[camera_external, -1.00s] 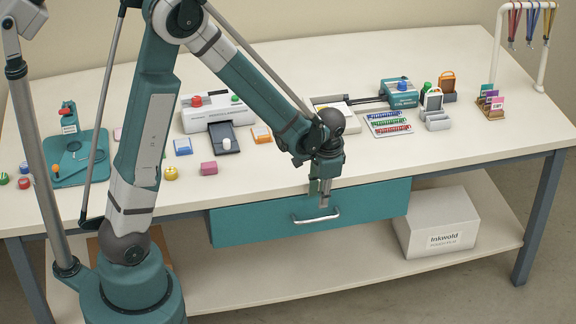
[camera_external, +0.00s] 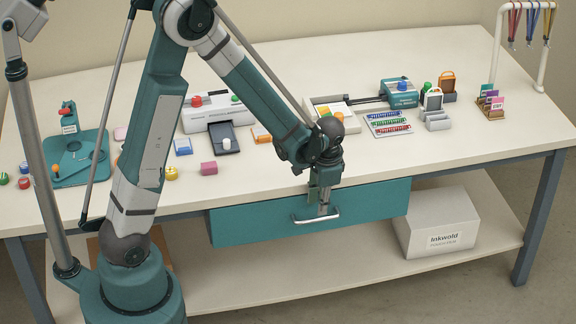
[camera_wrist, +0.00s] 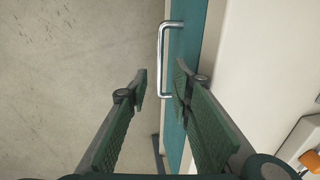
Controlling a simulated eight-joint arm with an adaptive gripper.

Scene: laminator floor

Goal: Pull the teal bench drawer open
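The teal drawer (camera_external: 375,208) hangs under the bench top with its front close to the bench's front edge; it looks shut. Its silver bar handle (camera_external: 335,214) is on the front and also shows in the wrist view (camera_wrist: 162,60). My gripper (camera_external: 323,210) points down at the handle, in front of the drawer. In the wrist view my gripper (camera_wrist: 161,80) is open, with the handle bar lined up between its two fingertips. One finger is on the drawer side and one on the outer side. I cannot tell whether either touches the bar.
The bench top (camera_external: 260,188) is just above and behind the drawer. A white box (camera_external: 437,225) stands on the lower shelf (camera_external: 300,275) to the right. Small coloured blocks, stamps and devices stand on the bench top. The floor in front is clear.

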